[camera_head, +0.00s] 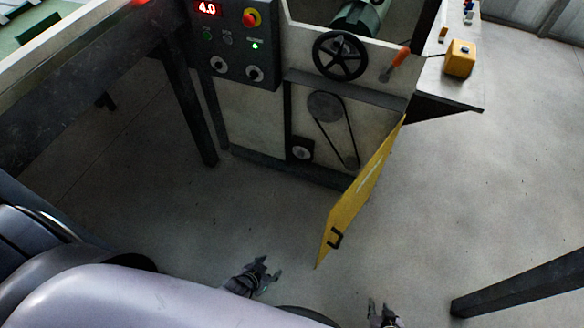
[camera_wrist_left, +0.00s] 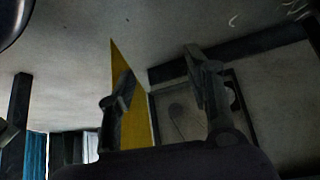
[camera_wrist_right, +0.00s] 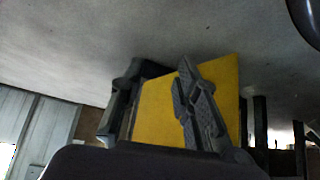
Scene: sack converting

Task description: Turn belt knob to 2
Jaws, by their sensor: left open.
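The control panel (camera_head: 237,40) stands at the top of the head view, with a red display (camera_head: 207,8) reading 4.0. Two round knobs, a left one (camera_head: 219,65) and a right one (camera_head: 255,73), sit low on it; their labels and settings are too small to read. My left gripper (camera_head: 269,268) is open and empty, low in front of the machine and well apart from the panel; its fingers also show in the left wrist view (camera_wrist_left: 160,65). My right gripper (camera_head: 379,305) is open and empty at the bottom edge of the head view.
A yellow guard door (camera_head: 362,190) hangs open between my grippers and the machine's right side. Behind it are a belt and pulley (camera_head: 325,107). A black handwheel (camera_head: 340,55) and a red emergency button (camera_head: 251,18) are above. A dark leg (camera_head: 520,285) stands at right.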

